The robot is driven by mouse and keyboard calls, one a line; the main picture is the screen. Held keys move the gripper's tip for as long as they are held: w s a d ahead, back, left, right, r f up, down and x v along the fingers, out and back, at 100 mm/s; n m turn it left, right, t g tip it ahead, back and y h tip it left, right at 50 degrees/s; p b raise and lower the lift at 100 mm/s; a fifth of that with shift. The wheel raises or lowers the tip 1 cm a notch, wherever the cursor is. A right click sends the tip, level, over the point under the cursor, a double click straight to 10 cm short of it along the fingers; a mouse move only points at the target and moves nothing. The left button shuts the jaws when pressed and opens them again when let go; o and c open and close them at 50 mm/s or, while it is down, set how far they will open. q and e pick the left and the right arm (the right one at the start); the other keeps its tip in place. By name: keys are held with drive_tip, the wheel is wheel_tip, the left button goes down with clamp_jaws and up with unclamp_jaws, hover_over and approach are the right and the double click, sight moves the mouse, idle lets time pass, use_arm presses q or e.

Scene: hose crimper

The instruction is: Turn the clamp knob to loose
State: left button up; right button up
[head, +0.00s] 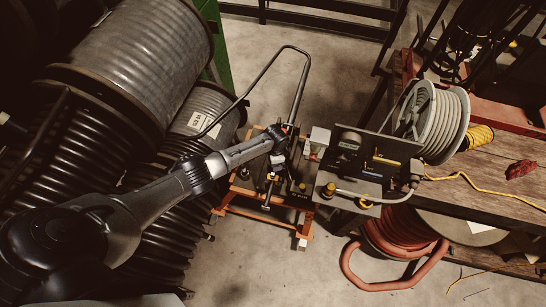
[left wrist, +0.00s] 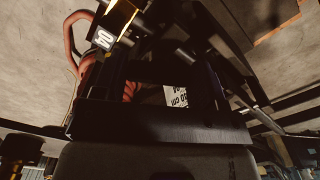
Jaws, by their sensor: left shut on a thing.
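My left gripper (head: 284,140) reaches in from the left, at the top of an orange stand (head: 244,194) with a steel handle (head: 300,92). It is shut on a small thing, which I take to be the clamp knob. The knob is hidden behind the fingers in the head view, and its setting cannot be read. In the left wrist view my dark gripper fingers (left wrist: 165,88) fill the middle, in shadow. A white label with print (left wrist: 176,96) shows between them. My right gripper is in neither view.
Large ribbed hose drums (head: 140,55) stand close at the left. A metal panel with gauges and fittings (head: 365,160) is just right of the stand. A grey hose reel (head: 437,120) sits on the wooden bench (head: 500,180). Red hose (head: 385,270) lies coiled below.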

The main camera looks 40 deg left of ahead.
use_arm(q)
drive_tip(key=shift+w+d+r+n+p, duration=0.15)
drive_tip(key=shift+w+d+n+p, duration=0.2)
drive_tip(key=shift+n, duration=0.65)
drive_tip(key=n+p, duration=0.1)
drive_tip(key=n, duration=0.3)
drive_tip(key=shift+n+p, duration=0.3)
drive_tip(key=shift+p, duration=0.1)
drive_tip(key=n+p, duration=0.1)
drive_tip(key=n, duration=0.2)
drive_tip(key=shift+n, duration=1.3)
drive_tip(key=shift+a, duration=0.1)
